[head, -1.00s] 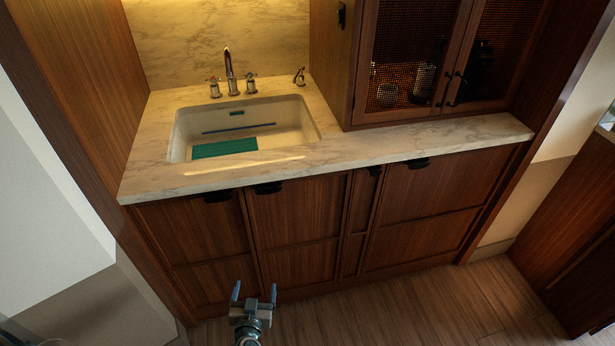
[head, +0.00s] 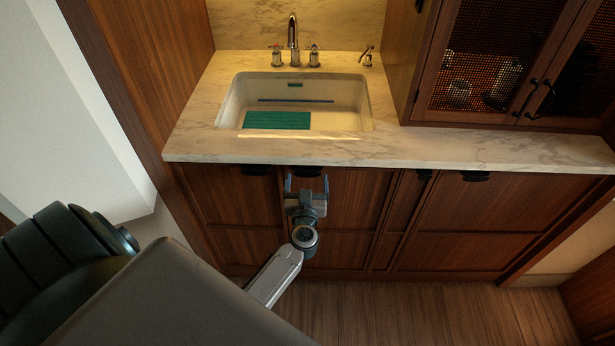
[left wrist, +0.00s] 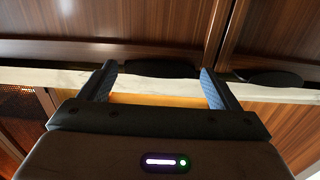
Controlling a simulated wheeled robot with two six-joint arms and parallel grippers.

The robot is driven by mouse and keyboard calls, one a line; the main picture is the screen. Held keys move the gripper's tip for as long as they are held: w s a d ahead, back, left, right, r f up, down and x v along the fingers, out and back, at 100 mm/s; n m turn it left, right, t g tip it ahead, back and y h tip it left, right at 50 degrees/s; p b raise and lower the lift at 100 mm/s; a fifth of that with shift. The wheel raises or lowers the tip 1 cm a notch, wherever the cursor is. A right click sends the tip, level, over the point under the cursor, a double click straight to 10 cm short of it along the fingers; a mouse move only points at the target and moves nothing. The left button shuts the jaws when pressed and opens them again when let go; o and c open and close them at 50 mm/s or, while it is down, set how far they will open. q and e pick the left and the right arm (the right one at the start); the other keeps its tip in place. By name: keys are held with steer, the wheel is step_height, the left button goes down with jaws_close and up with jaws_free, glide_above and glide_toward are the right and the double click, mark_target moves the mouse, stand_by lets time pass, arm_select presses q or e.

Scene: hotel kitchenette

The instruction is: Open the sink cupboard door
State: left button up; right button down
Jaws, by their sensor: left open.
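Two wooden doors are shut under the sink, the left sink door (head: 235,205) and the right sink door (head: 355,200). Each has a dark cup handle at its top, the left handle (head: 256,170) and the right handle (head: 307,171). My left gripper (head: 306,184) is open in front of the right door's handle, which it partly hides. In the left wrist view the right handle (left wrist: 158,68) lies between the spread fingers (left wrist: 158,84), with no clear contact. The left handle (left wrist: 270,77) is outside them. My right gripper is not in view.
The marble countertop (head: 430,148) overhangs just above the handles. The sink (head: 245,100) holds a green mat (head: 277,120). A narrow panel and another door (head: 470,215) are to the right. The wooden floor (head: 400,310) in front is clear.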

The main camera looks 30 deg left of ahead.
arm_select(q)
steer(key=shift+w+a, duration=0.45)
steer(key=shift+w, duration=0.15)
steer(key=c, duration=1.2)
steer(key=shift+o, duration=0.2)
steer(key=shift+s, duration=0.1)
